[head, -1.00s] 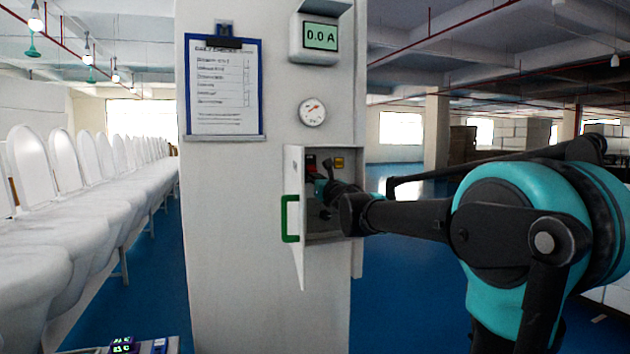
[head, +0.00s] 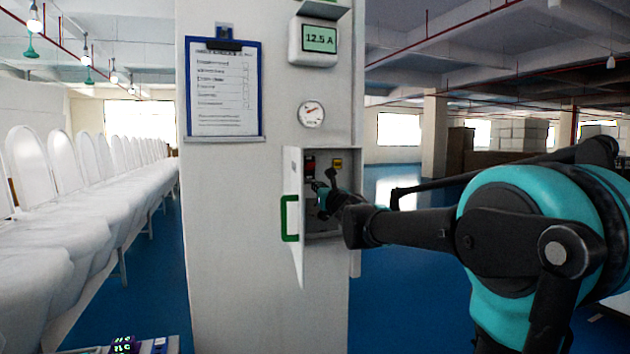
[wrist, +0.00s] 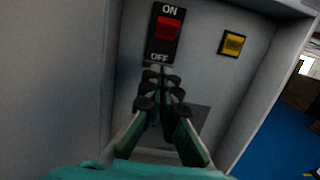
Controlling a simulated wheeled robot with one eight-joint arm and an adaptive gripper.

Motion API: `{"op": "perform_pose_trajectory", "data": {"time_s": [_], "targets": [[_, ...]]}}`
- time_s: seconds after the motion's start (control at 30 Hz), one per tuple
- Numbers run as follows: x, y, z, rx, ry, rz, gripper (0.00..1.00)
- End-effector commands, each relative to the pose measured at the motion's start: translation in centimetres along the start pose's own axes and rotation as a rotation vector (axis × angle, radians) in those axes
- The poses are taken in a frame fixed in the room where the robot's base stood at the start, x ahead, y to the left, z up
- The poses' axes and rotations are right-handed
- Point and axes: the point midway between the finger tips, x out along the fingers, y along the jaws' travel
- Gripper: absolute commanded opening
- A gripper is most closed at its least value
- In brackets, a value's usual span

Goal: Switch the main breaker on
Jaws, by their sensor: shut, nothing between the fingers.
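The main breaker (wrist: 168,28) is a red rocker on a black plate marked ON above and OFF below, in the upper middle of the wrist view. In the head view the breaker (head: 310,167) sits at the upper left inside the open cabinet (head: 303,240). My gripper (wrist: 162,72) is shut and empty, its tips appearing just below the OFF mark; I cannot tell the exact gap to the panel. In the head view my gripper (head: 318,190) is in the cabinet opening, below the breaker. The display (head: 319,38) above reads 12.5 A.
A yellow square button (wrist: 233,43) is right of the breaker. The cabinet door with a green handle (head: 290,218) stands open on the left. A gauge (head: 311,114) and a clipboard (head: 224,90) are on the pillar.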

Motion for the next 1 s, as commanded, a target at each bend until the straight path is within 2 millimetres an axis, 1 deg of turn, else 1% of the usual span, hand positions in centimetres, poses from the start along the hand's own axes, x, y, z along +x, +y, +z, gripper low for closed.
{"op": "perform_pose_trajectory", "data": {"time_s": [0.03, 0.3, 0.5, 0.7, 1.0], "targets": [[-0.5, 0.0, 0.8, 0.000, 0.000, 0.000, 0.00], [-3.0, 0.0, 4.6, -0.001, 0.000, -0.001, 0.00], [-4.6, 0.0, 7.0, 0.000, 0.000, -0.001, 0.00], [-5.2, 0.0, 7.9, -0.001, 0.000, 0.000, 0.00], [-5.2, 0.0, 7.9, 0.000, 0.000, 0.000, 0.00]]}}
